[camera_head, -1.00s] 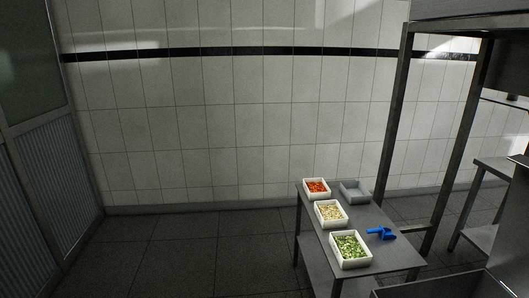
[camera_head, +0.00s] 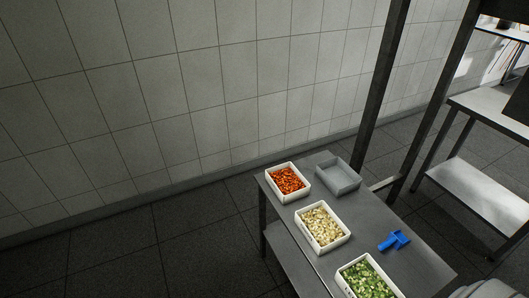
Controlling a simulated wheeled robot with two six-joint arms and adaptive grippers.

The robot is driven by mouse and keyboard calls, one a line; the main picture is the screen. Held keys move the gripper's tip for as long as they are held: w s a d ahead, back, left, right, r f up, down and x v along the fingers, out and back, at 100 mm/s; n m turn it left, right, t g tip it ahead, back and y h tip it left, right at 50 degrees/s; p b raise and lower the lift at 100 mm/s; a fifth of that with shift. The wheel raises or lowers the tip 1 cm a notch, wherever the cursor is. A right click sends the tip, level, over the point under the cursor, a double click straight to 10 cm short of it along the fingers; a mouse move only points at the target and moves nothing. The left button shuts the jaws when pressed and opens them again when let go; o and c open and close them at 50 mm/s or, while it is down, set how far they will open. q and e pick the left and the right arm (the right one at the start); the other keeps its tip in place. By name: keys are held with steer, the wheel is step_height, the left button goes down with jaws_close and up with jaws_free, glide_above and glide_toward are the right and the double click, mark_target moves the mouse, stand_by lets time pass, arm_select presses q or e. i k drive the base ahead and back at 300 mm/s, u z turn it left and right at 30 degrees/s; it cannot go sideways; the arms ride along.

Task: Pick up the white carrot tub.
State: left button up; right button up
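The white carrot tub (camera_head: 301,191) holds orange carrot pieces and stands upright at the far left corner of a metal table (camera_head: 385,262). A white tub (camera_head: 344,240) of pale cubed pieces stands nearer on the same table. A third white tub (camera_head: 340,277) with chopped green pieces is nearest and is cut off by the bottom edge. Neither of my grippers shows in the head view.
An empty grey tray (camera_head: 349,186) sits right of the carrot tub. A blue scoop (camera_head: 394,241) lies on the table's right part. Metal posts (camera_head: 378,90) rise behind the table. Another metal table (camera_head: 488,190) stands at right. The floor (camera_head: 150,255) at left is clear.

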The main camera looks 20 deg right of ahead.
mark_target(287, 183)
steer(key=i, duration=3.4)
steer(key=z, duration=5.4)
